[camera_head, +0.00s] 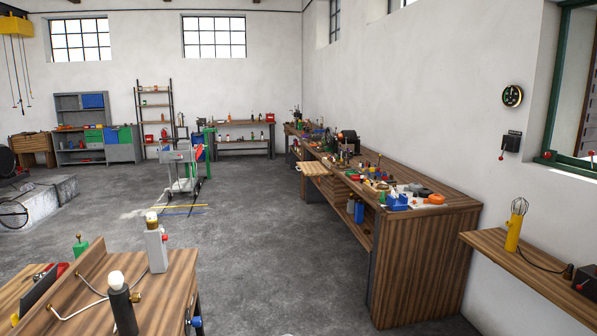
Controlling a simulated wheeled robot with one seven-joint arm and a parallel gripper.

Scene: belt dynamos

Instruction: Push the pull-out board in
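A light wooden board (313,169) sticks out from the aisle side of the long wooden workbench (425,245), below its top. It is most likely the pull-out board. It lies level, and a small dark object seems to sit on it, too small to make out. The board is some way ahead, right of the picture's middle. My gripper is not in view.
Tools crowd the workbench top. A wooden table (85,262) with bulb fittings stands at the near left, a shelf (530,268) at the right. A grey cart (180,168) stands further back. The grey floor (262,240) between table and workbench is clear.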

